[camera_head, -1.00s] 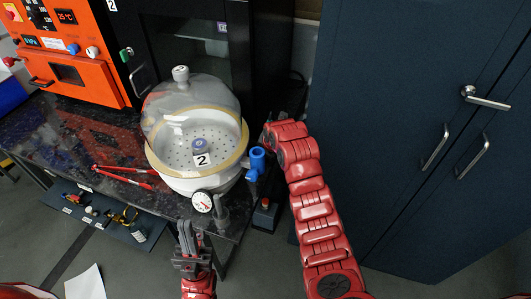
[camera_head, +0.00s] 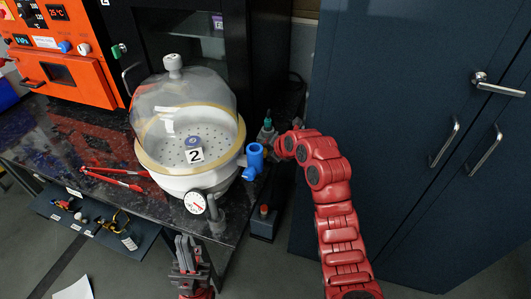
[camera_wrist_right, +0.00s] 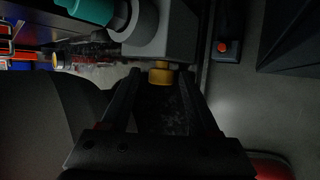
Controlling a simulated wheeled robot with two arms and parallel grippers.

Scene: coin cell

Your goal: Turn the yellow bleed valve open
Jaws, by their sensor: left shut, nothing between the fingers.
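In the right wrist view a yellow-brass knob (camera_wrist_right: 161,73), which looks like the bleed valve, sticks out from a grey body (camera_wrist_right: 160,32) with a teal part beside it. My right gripper (camera_wrist_right: 162,85) is open, its two dark fingers on either side of the knob with gaps visible; I cannot tell contact. In the head view the grey pump (camera_head: 266,136) with its teal top stands behind the blue valve, and the right gripper is hidden by its red arm. My left gripper (camera_head: 186,244) is shut and empty, in front of the bench edge.
A clear dome (camera_head: 185,98) covers a white vessel with a gauge (camera_head: 196,202) and a blue valve (camera_head: 254,158). Red tongs (camera_head: 112,178) lie left on the dark bench. A blue cabinet (camera_head: 400,130) stands right. A second small brass end (camera_wrist_right: 57,60) shows in the wrist view.

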